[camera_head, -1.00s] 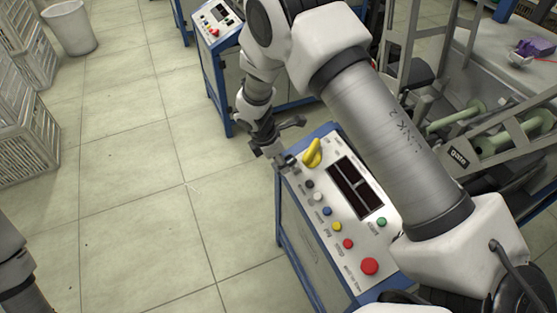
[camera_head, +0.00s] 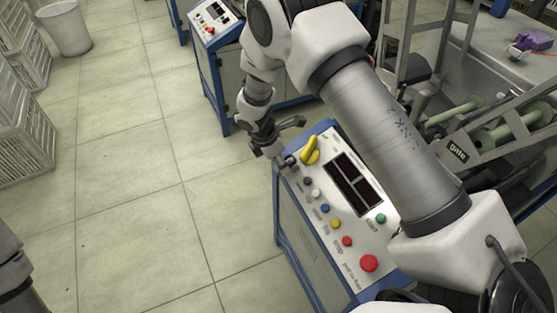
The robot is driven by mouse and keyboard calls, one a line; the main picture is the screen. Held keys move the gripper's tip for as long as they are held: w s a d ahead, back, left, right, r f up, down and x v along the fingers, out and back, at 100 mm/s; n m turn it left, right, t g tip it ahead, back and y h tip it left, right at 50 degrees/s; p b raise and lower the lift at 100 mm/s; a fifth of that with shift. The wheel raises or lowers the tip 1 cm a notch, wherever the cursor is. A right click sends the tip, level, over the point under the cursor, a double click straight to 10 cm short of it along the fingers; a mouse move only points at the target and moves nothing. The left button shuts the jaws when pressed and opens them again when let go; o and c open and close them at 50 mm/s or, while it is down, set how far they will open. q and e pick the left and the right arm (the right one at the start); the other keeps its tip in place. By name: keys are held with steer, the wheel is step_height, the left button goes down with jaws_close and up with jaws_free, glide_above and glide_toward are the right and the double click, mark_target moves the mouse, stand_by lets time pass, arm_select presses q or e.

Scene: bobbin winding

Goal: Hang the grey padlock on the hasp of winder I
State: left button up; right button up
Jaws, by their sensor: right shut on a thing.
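My right gripper (camera_head: 283,161) is at the upper left corner of the control panel (camera_head: 365,236), just left of its yellow handle (camera_head: 311,150). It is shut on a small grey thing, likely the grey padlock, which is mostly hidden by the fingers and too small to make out. I cannot tell whether it touches the panel. The hasp is not clearly visible. My left gripper is out of view; only part of the left arm shows at the lower left edge.
The blue-framed cabinet carries coloured buttons, a dark display and a red button (camera_head: 369,263). Green rollers (camera_head: 493,137) and a metal frame lie behind my right arm. Another cabinet (camera_head: 226,75) stands farther back. Crates (camera_head: 25,135) and a bin (camera_head: 65,28) stand left; the floor between is clear.

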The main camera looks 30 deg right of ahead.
steer(key=shift+d+f+b, duration=0.2)
steer(key=shift+f+b, duration=0.1)
steer(key=shift+f, duration=0.2)
steer(key=shift+a+f+p, duration=0.2)
steer(key=shift+a+p, duration=0.1)
steer(key=shift+a, duration=0.1)
stand_by(0.6)
steer(key=o, duration=1.4)
steer(key=shift+c, duration=0.2)
steer(key=v, duration=1.2)
